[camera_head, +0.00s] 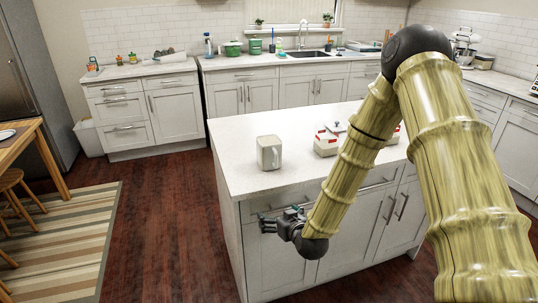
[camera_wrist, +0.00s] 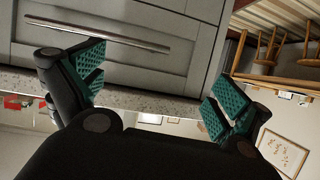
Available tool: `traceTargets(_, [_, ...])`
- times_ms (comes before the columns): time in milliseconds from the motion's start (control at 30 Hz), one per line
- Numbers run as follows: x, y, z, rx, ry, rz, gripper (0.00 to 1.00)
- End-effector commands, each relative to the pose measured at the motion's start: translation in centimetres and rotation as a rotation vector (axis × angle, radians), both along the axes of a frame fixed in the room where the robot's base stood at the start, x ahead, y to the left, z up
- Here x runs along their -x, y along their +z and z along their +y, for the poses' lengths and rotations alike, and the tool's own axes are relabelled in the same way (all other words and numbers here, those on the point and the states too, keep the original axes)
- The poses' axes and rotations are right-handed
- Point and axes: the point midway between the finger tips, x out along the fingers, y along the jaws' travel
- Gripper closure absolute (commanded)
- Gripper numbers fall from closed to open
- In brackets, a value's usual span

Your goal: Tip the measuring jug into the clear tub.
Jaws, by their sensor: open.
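My gripper (camera_head: 272,220) is open and empty, in front of the island's drawer fronts and below the worktop edge, apart from the jug. In the wrist view my gripper (camera_wrist: 158,88) shows its green-padded fingers spread wide, with a drawer front (camera_wrist: 120,40) beyond and no jug in view.
Red-and-white containers (camera_head: 326,144) stand right of the jug, partly behind my arm. The worktop around the jug is clear. A dining table (camera_head: 22,140) and stools stand at left on a striped rug (camera_head: 75,245). Counters with a sink (camera_head: 310,54) run along the back.

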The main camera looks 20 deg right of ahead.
Motion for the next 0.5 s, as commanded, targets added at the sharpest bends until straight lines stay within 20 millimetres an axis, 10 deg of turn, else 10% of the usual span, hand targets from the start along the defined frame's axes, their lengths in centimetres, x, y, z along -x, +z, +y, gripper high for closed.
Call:
traceTargets(200, [-6.7,12.4,-2.5,0.013,-0.037,-0.297,0.0])
traceTargets(500, [-9.7,17.3,-3.7,0.024,-0.057,-0.411,0.0])
